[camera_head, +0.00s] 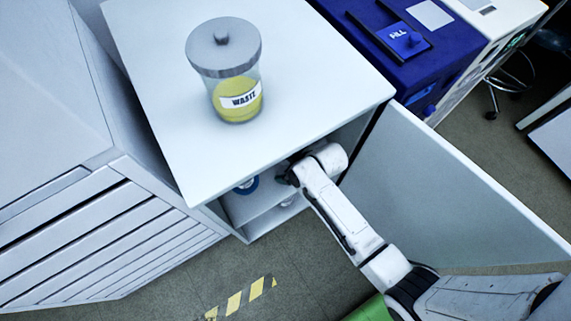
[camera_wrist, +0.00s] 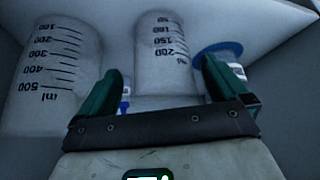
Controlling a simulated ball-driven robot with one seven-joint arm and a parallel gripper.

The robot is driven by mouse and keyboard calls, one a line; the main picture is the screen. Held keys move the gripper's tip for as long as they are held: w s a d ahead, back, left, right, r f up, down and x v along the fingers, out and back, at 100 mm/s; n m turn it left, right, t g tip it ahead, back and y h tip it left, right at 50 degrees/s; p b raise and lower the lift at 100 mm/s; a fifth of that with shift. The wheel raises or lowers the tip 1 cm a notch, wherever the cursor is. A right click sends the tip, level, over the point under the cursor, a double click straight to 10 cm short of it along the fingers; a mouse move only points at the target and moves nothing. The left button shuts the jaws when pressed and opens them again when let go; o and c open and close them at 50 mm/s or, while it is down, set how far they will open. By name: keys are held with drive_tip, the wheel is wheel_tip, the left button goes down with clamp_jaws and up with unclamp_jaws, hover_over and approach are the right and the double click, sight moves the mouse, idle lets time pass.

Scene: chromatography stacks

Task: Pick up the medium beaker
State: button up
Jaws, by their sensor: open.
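In the wrist view, a clear beaker marked 50 to 200 (camera_wrist: 163,55) stands in the middle, between and beyond my fingers; it looks like the medium one. A larger beaker marked 100 to 500 ml (camera_wrist: 50,75) is at the left. My gripper (camera_wrist: 163,78) has its green fingers spread wide with nothing visibly held. The left finger overlaps the gap between the beakers; I cannot tell whether the fingers reach around the middle beaker. In the head view my gripper is mostly hidden under the cabinet top, at the open front. The beakers are not clearly seen there.
A blue-lidded container (camera_wrist: 220,50) is close behind my right finger. The cabinet (camera_head: 300,95) carries a waste jar (camera_head: 226,75) with yellow liquid on top. Its open door (camera_head: 440,185) is right of my arm. A drawer unit (camera_head: 110,235) stands at the left.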

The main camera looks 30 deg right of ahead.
sight(285, 167)
drive_tip(key=shift+b+x, duration=0.35)
drive_tip(key=shift+x, duration=1.45)
drive_tip(key=shift+a+r, duration=0.1)
drive_tip(key=shift+a, duration=0.05)
drive_tip(key=shift+c, duration=0.4)
drive_tip(key=c, duration=0.9)
drive_tip(key=shift+r, duration=0.1)
drive_tip(key=shift+c, duration=0.2)
